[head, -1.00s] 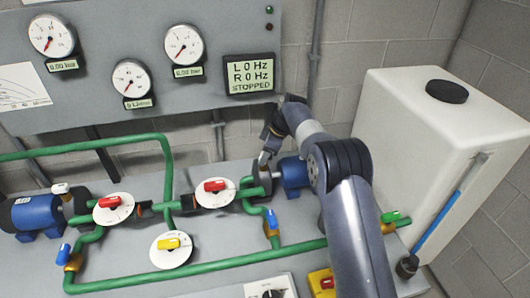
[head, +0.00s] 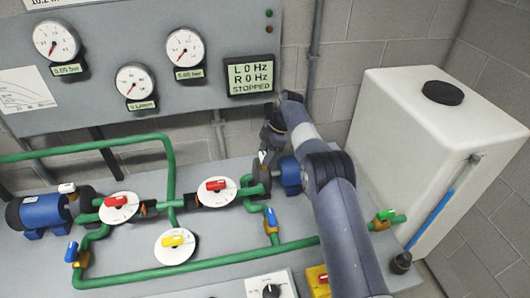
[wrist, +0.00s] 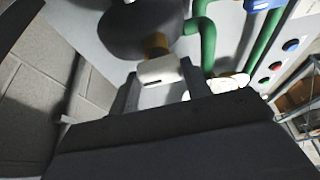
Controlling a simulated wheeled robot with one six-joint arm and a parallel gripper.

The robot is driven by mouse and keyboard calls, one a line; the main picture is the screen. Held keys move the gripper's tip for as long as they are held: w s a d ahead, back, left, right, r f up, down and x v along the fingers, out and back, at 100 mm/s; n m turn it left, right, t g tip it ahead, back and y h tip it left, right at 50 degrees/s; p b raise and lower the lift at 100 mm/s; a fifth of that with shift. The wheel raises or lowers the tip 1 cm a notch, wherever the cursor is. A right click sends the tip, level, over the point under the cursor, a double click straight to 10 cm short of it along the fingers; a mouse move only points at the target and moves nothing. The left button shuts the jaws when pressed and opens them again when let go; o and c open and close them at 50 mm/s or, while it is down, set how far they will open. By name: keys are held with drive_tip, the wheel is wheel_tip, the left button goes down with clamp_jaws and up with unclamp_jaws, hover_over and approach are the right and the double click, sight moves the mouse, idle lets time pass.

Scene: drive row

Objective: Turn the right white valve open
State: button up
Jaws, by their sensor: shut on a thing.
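The right white valve (head: 263,157) has a small white handle beside the right pump, at the right end of the green pipework. My gripper (head: 266,146) comes down on it from above and behind, and the arm hides part of the area. In the wrist view, the white handle (wrist: 157,70) sits between the two dark fingers of my gripper (wrist: 158,88), above a brass stem. The gripper is shut on this handle. How far the handle is turned is hard to tell.
A left white valve (head: 66,188) stands by the left blue pump (head: 38,212). Red valves (head: 216,185), a yellow valve (head: 175,240) and a blue valve (head: 271,218) lie along the pipes. The display (head: 250,76) reads 0 Hz and STOPPED. A white tank (head: 410,150) stands right.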

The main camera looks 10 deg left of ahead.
drive_tip(key=o, duration=1)
drive_tip(key=p+v, duration=0.6)
drive_tip(key=v, duration=0.4)
drive_tip(key=shift+d+r, duration=0.15)
drive_tip(key=shift+r, duration=0.25)
drive_tip(key=shift+b+x, duration=3)
drive_tip(key=shift+x, duration=2.4)
drive_tip(key=shift+w, duration=0.1)
